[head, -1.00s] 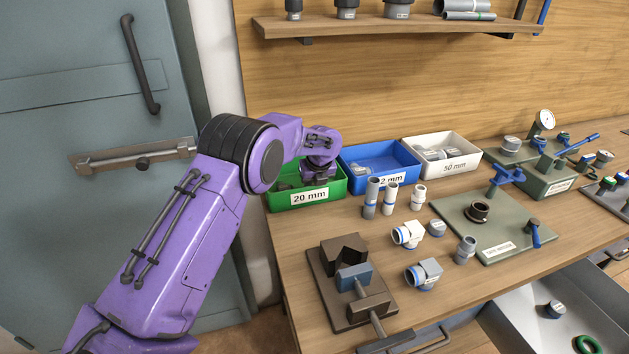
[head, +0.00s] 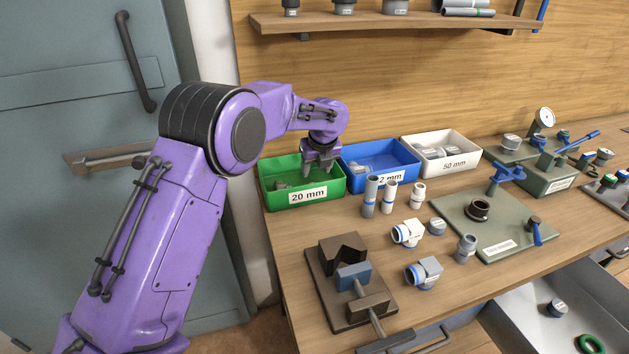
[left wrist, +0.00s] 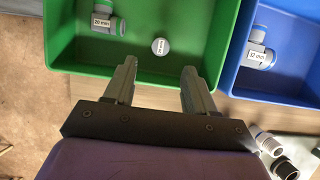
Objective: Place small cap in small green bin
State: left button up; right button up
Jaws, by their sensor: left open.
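The small green bin (head: 272,199), labelled 20 mm, stands at the left back of the bench. My left gripper (head: 320,172) is above its right part, fingers pointing down, open and empty. In the left wrist view, a small round grey cap with a white label (left wrist: 160,46) lies on the bin's green floor. It lies ahead of the two spread fingertips (left wrist: 159,70) and apart from them. A grey elbow fitting (left wrist: 103,20) lies at the left in the same bin. In the head view I cannot make out the cap. My right gripper is not in view.
A blue bin (head: 378,165) stands right beside the green one, then a white bin (head: 440,150). Upright pipe pieces (head: 371,196) stand in front of the blue bin. A vise (head: 350,285) sits at the front left. A shelf (head: 390,22) hangs above.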

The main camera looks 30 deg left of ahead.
pick_arm(q)
jog(key=shift+v, duration=1.95)
